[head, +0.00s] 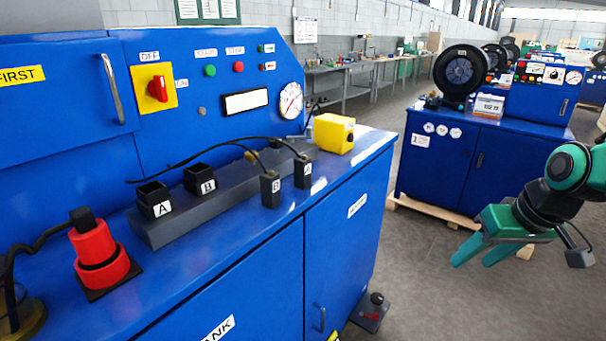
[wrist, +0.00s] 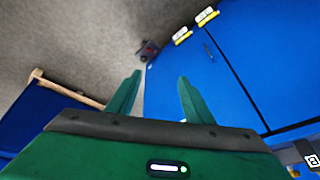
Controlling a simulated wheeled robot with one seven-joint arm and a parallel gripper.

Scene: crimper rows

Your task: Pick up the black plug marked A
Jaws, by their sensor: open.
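The black plug marked A (head: 303,172) stands at the right end of the row on the blue bench top, with a black cable rising from its top. The black plug marked B (head: 270,190) stands just to its left, also with a cable. Two black open sockets marked A (head: 154,199) and B (head: 200,180) sit on a dark grey block (head: 180,226) further left. My gripper (head: 471,260) is open and empty, out over the floor to the right of the bench, well away from the plugs.
A yellow box (head: 333,134) stands close behind plug A. A red plug in a red socket (head: 101,262) is at the bench's left end. A gauge panel (head: 240,100) rises behind. A second blue cabinet (head: 470,165) stands across the aisle. A foot pedal (head: 371,312) lies on the floor.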

